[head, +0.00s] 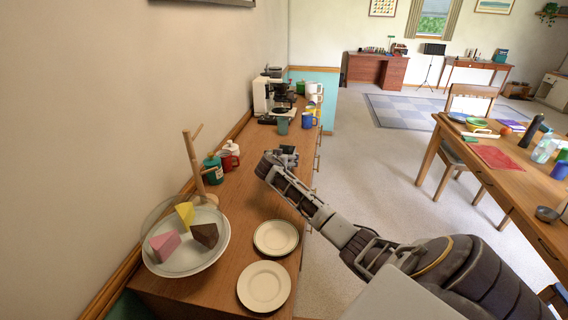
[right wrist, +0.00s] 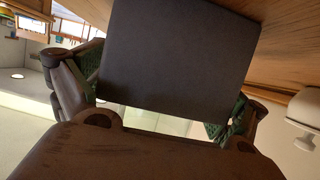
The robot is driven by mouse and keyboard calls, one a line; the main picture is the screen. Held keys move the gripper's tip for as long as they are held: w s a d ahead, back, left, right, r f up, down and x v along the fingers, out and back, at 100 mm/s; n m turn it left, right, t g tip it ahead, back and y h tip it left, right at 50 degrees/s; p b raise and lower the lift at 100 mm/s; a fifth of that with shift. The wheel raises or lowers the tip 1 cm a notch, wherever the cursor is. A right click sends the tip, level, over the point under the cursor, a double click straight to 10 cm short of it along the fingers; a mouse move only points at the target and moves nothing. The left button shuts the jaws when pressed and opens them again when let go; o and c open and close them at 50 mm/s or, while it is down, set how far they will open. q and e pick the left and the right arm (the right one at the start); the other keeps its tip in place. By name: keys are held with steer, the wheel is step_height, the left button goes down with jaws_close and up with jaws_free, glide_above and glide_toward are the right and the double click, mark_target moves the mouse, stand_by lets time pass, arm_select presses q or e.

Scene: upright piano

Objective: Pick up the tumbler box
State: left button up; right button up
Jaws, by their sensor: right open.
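A dark flat-faced box, which looks like the tumbler box (right wrist: 182,55), fills the upper middle of the right wrist view. It stands between the spread fingers of my right gripper (right wrist: 168,95), which is open. Green ribbed pads show on both sides of the box; I cannot tell whether they touch it. In the head view my right gripper (head: 282,158) is over the wooden counter near its front edge, and it hides most of what is there. My left gripper is not in view.
On the counter (head: 215,285) are two cream plates (head: 264,286), a cake stand (head: 185,255) with cake slices, a wooden mug tree (head: 193,165), a red mug (head: 230,157) and a green jar (head: 212,168). A coffee machine (head: 263,95) and several cups stand farther back.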

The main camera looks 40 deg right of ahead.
steer(key=shift+c, duration=0.3)
steer(key=c, duration=0.9)
steer(key=shift+r, duration=0.1)
